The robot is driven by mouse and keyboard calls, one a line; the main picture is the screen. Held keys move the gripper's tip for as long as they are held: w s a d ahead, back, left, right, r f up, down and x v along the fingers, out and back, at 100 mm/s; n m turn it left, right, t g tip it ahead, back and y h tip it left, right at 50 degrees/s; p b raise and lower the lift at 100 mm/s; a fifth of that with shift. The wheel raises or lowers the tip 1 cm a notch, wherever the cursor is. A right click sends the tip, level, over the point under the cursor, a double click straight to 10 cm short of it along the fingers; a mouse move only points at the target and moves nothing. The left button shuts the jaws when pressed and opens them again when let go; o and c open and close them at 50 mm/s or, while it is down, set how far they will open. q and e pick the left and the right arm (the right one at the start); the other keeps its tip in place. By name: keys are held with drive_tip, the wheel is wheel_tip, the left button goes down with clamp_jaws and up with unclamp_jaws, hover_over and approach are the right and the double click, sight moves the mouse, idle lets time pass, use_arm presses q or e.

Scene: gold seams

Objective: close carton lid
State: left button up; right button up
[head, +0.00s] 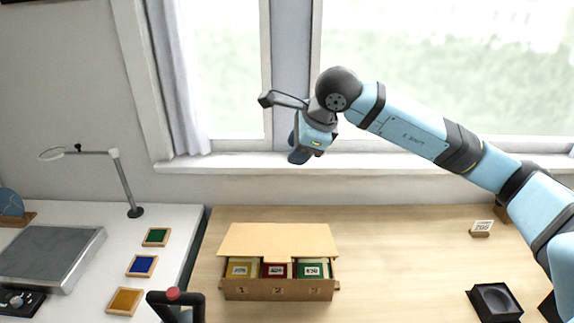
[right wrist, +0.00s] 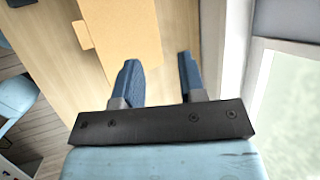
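The light-brown carton (head: 278,290) stands on the wooden table, its front marked 1, 2 and 3. Its lid (head: 277,240) covers the back part; the front part is uncovered, showing a yellow packet (head: 239,269), a red packet (head: 274,270) and a green packet (head: 312,270). The lid also shows in the right wrist view (right wrist: 122,35). My right gripper (head: 298,157) hangs above and behind the carton, before the window, apart from the lid. In the right wrist view its two blue fingers (right wrist: 160,75) are spread with nothing between them.
A white table at left holds a lamp (head: 124,180), a grey flat device (head: 52,258) and green, blue and amber tiles (head: 142,265). A number card (head: 482,228) and black tray (head: 494,301) are at right.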

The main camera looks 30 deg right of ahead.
drive_tip(key=v, duration=0.3)
drive_tip(key=shift+s+r, duration=0.1)
idle(0.4)
